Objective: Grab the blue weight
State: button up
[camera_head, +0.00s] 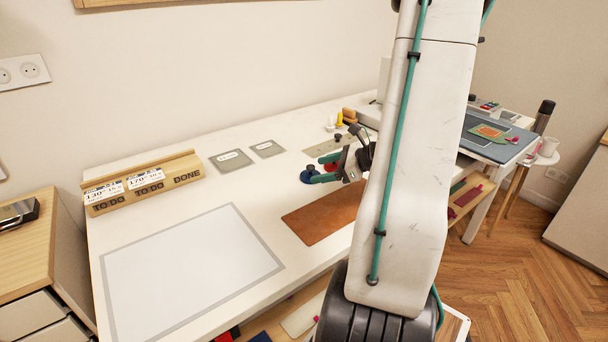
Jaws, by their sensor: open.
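The blue weight (307,176) is a small round dark-blue piece on the white table, left of my arm. My gripper (319,168) is low over the table beside it, with its green-tipped fingers apart. The nearer finger overlaps the blue weight in the picture. I cannot tell whether it touches it. A small red piece (331,167) shows between the fingers. The upper part of my gripper is partly hidden behind my arm.
A brown leather piece (322,214) lies in front of the gripper. A white grey-bordered sheet (190,268), a wooden label rack (142,183) and two grey cards (230,159) lie to the left. Small yellow and wooden items (349,115) stand behind. A side table holds a blue mat (481,142).

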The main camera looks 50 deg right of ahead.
aim_at(313, 174)
jog(key=d+m, duration=0.1)
jog(key=s+d+f+h, duration=0.1)
jog(key=s+d+f+m+t, duration=0.1)
jog(key=d, duration=0.1)
jog(key=shift+f+m+h, duration=0.1)
jog(key=shift+m+h, duration=0.2)
jog(key=shift+w+d+f, duration=0.15)
jog(key=shift+d+f, duration=0.05)
jog(key=x, duration=0.7)
jog(key=shift+w, duration=0.2)
jog(key=shift+c, duration=0.2)
jog(key=c, duration=1)
